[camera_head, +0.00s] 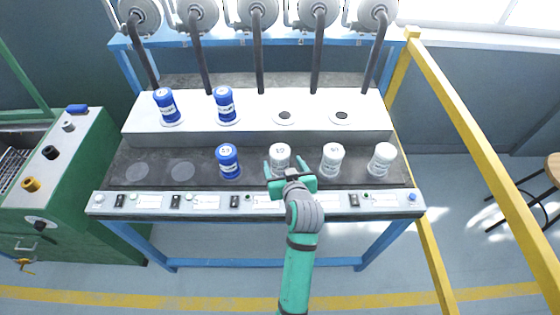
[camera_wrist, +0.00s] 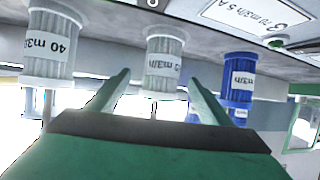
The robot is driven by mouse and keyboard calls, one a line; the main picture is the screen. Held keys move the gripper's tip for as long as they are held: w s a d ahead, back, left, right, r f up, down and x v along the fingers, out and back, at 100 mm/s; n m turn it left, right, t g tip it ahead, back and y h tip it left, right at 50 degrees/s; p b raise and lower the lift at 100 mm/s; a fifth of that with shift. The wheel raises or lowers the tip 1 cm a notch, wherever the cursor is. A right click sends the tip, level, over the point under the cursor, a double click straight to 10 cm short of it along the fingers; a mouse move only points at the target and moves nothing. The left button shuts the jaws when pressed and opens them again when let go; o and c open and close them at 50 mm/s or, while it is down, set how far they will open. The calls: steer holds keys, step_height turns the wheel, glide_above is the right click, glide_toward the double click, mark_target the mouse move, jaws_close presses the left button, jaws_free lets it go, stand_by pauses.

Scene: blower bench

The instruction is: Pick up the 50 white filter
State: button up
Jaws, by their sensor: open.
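A white ribbed filter (camera_head: 280,154) stands upright in the front row of the bench. Its label is too small to read surely in the head view. It also shows upside down in the wrist view (camera_wrist: 163,66), its label only partly legible. My gripper (camera_head: 282,165) is open, with one green finger on each side of this filter's near part. In the wrist view the filter lies between and beyond the fingertips (camera_wrist: 159,78), with gaps on both sides. The white filter to its right (camera_head: 332,158) reads "40 m3/h" in the wrist view (camera_wrist: 52,45).
A blue filter (camera_head: 228,161) stands just left of the white one. Another white filter (camera_head: 382,159) stands at the far right. Two blue filters (camera_head: 167,106) (camera_head: 225,104) stand on the raised white shelf (camera_head: 255,117). Hoses and blowers rise behind. The front-left bench places are empty.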

steer(key=x, duration=0.5)
steer(key=shift+s+a, duration=0.1)
steer(key=shift+a, duration=0.05)
steer(key=c, duration=1.3)
steer(key=shift+o, duration=0.2)
